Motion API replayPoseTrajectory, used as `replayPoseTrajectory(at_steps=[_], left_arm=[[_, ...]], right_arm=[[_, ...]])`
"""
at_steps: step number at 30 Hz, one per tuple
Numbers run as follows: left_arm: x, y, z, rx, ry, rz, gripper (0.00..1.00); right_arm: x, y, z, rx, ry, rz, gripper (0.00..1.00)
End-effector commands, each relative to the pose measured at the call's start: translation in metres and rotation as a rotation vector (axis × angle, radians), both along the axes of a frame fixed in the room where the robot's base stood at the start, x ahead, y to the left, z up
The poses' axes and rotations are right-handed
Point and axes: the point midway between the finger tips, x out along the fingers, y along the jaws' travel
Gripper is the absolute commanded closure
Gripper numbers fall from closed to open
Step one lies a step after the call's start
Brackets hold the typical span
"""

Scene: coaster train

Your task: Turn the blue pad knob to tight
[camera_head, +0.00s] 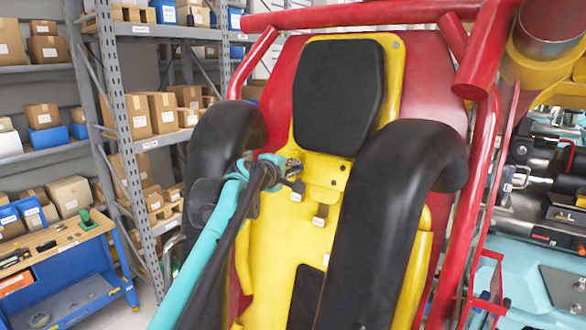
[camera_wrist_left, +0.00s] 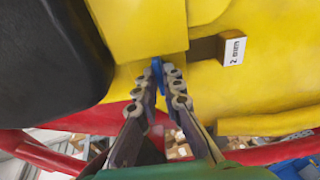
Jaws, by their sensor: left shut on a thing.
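The yellow coaster seat (camera_head: 275,222) has a black headrest pad (camera_head: 338,95) and two thick black restraints. My left gripper (camera_head: 290,168) reaches the seat between the restraints, just below the headrest. In the left wrist view a small blue knob (camera_wrist_left: 157,68) shows between the fingertips of my left gripper (camera_wrist_left: 170,78), against the edge of a yellow block (camera_wrist_left: 140,30). The fingers are closed on the knob and hide most of it. I cannot read its turn position. My right gripper is in neither view.
A brown tab with a white label (camera_wrist_left: 232,50) sits beside the fingers. The black restraints (camera_head: 400,215) flank the arm closely. Red frame tubes (camera_head: 485,60) surround the seat. Shelves with boxes (camera_head: 140,115) and a blue workbench (camera_head: 75,265) stand left.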

Motion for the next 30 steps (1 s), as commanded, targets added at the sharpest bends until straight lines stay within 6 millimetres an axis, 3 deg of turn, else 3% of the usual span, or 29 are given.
replayPoseTrajectory(at_steps=[14, 17, 18, 30], left_arm=[[-0.0005, -0.0009, -0.0013, 0.016, -0.007, -0.007, 1.00], [-0.0005, -0.0009, -0.0013, 0.016, -0.007, -0.007, 0.74], [-0.0005, -0.0008, -0.0012, 0.016, -0.007, -0.007, 0.72], [-0.0088, 0.0037, 0.0019, 0.014, -0.007, -0.005, 0.72]], right_arm=[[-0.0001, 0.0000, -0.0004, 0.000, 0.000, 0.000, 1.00], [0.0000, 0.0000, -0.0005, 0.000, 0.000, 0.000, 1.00], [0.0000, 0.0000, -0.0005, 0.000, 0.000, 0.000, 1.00], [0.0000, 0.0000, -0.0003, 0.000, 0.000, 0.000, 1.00]])
